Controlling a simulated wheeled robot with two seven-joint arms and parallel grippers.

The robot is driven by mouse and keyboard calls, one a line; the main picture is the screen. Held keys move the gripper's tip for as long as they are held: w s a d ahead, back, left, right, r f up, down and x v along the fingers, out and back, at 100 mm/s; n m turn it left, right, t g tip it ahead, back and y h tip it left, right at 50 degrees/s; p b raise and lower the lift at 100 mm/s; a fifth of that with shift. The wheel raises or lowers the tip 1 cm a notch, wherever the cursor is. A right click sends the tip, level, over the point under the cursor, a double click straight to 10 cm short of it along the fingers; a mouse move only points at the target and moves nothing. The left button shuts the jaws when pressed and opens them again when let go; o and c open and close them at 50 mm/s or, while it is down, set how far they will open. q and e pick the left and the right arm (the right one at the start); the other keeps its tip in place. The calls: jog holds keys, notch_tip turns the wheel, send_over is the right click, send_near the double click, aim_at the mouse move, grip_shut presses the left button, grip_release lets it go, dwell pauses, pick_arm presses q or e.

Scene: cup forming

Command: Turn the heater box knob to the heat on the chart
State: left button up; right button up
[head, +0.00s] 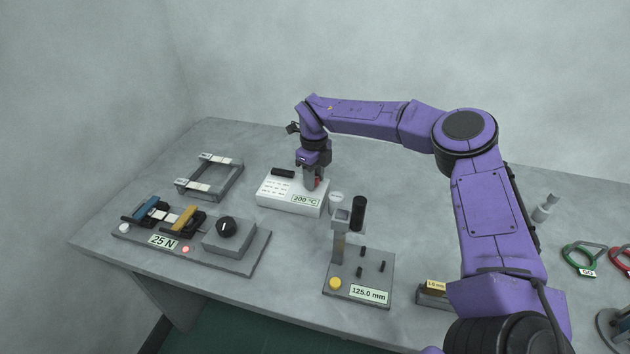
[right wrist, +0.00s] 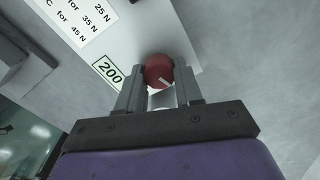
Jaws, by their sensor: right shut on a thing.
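The heater box (head: 281,199) is white and stands mid-table, with a label reading 200 °C (head: 306,200) on its front. Its printed chart (right wrist: 80,18) shows partly in the right wrist view, with lines ending in 25 N, 35 N and 45 N; the heat figures are cut off. The red knob (right wrist: 158,70) has a white pointer mark. My right gripper (right wrist: 159,88) is shut on the knob, one finger on each side; in the head view it comes down at the box's right end (head: 314,182). My left gripper is not in view.
Left of the box are a grey frame (head: 186,186) and a 25 N panel (head: 237,263) with a black knob. In front stands a 125.0 mm gauge (head: 357,302). Green-handled (head: 569,260) and red-handled tools lie at the far right. The table behind the box is clear.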

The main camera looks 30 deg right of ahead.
jog(key=m+b, duration=0.3)
jog(key=m, duration=0.2)
jog(key=shift+w+m, duration=0.1)
jog(key=shift+m, duration=0.2)
jog(key=shift+a+r+m+b, duration=0.15)
jog(key=shift+m+b, duration=1.15)
jog(key=shift+m, duration=0.7)
jog(key=o, duration=0.9)
jog(key=shift+o, duration=0.7)
notch_tip(320, 180, up, 10)
jog(key=shift+r, duration=0.2)
